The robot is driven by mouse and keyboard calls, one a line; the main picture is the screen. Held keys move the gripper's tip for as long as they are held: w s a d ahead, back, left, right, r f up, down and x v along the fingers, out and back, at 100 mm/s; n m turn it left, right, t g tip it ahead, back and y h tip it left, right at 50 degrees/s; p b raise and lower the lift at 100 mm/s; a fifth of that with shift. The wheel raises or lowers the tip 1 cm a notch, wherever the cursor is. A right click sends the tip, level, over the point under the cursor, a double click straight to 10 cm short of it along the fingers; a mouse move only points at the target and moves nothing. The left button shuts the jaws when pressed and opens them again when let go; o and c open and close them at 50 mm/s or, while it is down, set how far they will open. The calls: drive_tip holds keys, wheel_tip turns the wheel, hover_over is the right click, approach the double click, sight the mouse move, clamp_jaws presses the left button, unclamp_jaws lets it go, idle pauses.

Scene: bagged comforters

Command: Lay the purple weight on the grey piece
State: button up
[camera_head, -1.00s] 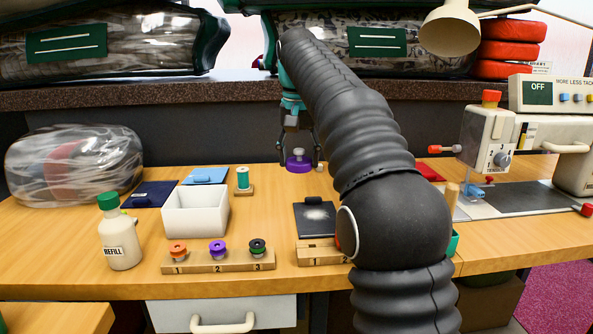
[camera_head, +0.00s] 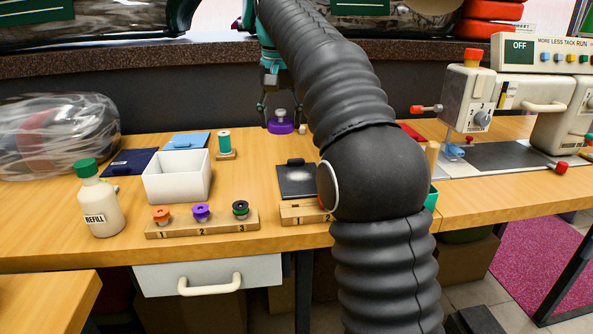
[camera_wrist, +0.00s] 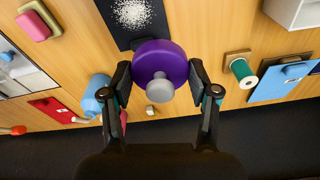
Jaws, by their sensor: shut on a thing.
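The purple weight (camera_head: 280,127), a round disc with a grey knob, is held in my gripper (camera_head: 278,108) above the back part of the table. In the wrist view the weight (camera_wrist: 160,62) sits between both fingertips of my gripper (camera_wrist: 161,76). The dark grey piece (camera_head: 298,183) lies flat on the table, with a white speckled patch and a small dark block at its back edge. It appears nearer the table's front than the weight. In the wrist view the piece (camera_wrist: 112,22) is at the top, partly covered by the weight.
A white bin (camera_head: 178,185), green spool (camera_head: 224,143) and blue piece (camera_head: 186,141) stand left. A numbered rack (camera_head: 202,223) and refill bottle (camera_head: 98,205) are at front left. The tacking machine (camera_head: 468,97) stands right. My arm hides some table right of the grey piece.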

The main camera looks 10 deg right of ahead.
drive_tip(key=shift+s+d+r+b, duration=0.3)
drive_tip(key=shift+s+d+r, duration=0.2)
drive_tip(key=shift+s+r, duration=0.3)
drive_tip(key=s+d+f, duration=0.1)
drive_tip(key=s, duration=0.3)
drive_tip(key=b, duration=0.1)
hover_over(304, 189)
drive_tip(key=s, duration=0.1)
wheel_tip(304, 189, down, 6)
drive_tip(key=shift+f, duration=0.1)
drive_tip(key=shift+w+f, duration=0.25)
drive_tip(key=shift+f, duration=0.05)
drive_tip(key=shift+f+b, duration=1.85)
drive_tip(key=shift+b, duration=0.45)
drive_tip(key=shift+f, duration=0.35)
drive_tip(key=o, duration=1.4)
